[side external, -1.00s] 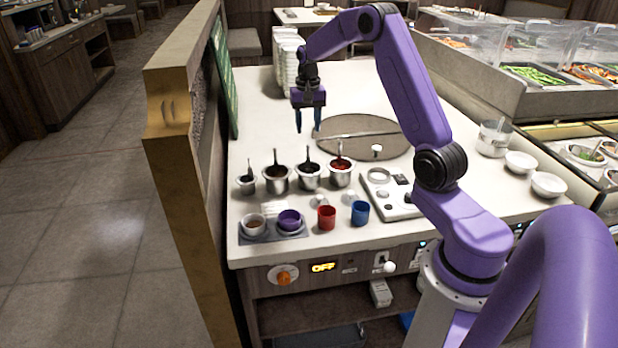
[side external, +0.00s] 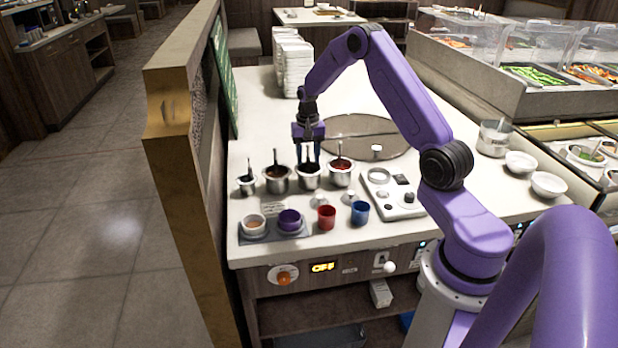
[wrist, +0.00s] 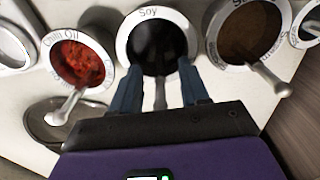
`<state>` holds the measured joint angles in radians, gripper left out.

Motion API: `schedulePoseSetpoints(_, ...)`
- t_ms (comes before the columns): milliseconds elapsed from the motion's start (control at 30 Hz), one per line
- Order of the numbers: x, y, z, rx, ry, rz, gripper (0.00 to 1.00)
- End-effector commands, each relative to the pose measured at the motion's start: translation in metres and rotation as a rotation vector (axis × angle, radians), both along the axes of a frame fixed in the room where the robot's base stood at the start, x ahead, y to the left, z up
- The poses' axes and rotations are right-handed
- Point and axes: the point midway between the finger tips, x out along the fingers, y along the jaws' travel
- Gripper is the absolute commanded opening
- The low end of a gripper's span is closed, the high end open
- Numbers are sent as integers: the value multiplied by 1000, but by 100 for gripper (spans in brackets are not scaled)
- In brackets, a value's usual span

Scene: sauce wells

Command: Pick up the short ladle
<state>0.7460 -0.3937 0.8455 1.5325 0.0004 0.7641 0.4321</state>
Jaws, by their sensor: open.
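Ladle handles stand in a row of metal sauce wells. In the wrist view, one handle (wrist: 160,94) rises from the Soy well (wrist: 128,48), between the two fingers. Another handle (wrist: 70,103) leans out of the Chili Oil well (wrist: 108,58), and a third (wrist: 268,80) out of a brown sauce well (wrist: 215,38). I cannot tell for sure which ladle is the short one. My gripper (wrist: 158,74) is open, its fingers pointing down on either side of the soy ladle's handle. In the side view, my gripper (side external: 308,158) is over the Soy well and hides most of that handle.
A smaller well (side external: 246,187) stands at the row's left end. In front are a tray (side external: 272,238) with two bowls, a red cup (side external: 326,217) and a blue cup (side external: 360,212). A control panel (side external: 405,208) lies to the right. A round dark plate (side external: 390,138) is behind.

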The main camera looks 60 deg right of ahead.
Motion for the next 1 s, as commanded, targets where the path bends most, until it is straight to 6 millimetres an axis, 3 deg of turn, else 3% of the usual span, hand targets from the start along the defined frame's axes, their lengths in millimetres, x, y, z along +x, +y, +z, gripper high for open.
schedulePoseSetpoints(133, 0, 0, 0, -1, -1, 0, 45)
schedulePoseSetpoints(167, 0, 0, 0, -1, -1, 0, 38)
schedulePoseSetpoints(267, 0, 0, 1, -1, -1, -1, 6)
schedulePoseSetpoints(300, 0, 0, 1, -1, -1, -1, 0)
schedulePoseSetpoints(667, 1, 0, 4, -1, -2, -1, 0)
schedulePoseSetpoints(1000, 1, -1, 60, -3, -6, -1, 0)
